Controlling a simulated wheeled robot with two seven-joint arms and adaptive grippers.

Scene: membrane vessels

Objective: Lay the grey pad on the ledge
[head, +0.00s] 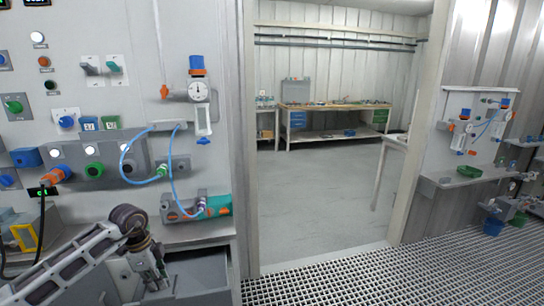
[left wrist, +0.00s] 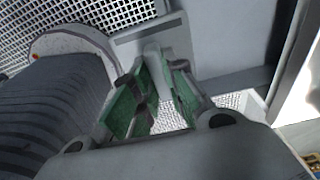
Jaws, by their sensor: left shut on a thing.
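My left gripper (head: 152,280) is low at the left in the head view, in front of the wall panel and beside an open drawer. In the left wrist view its green-lined fingers (left wrist: 155,105) close on a light grey upright part. That part joins a flat grey plate (left wrist: 180,35), which looks like the grey pad. The pad's outline is not clear in the head view. A grey ledge (head: 215,230) runs under the left wall panel, above the gripper's level. My right gripper is not in view.
The open drawer (head: 200,268) has a dark inside. A blue hose (head: 172,185) and a teal-and-grey block (head: 215,206) are above the ledge. A doorway opens onto clear floor (head: 320,210). Another shelf (head: 440,181) is on the right wall. Grating (head: 390,275) covers the near floor.

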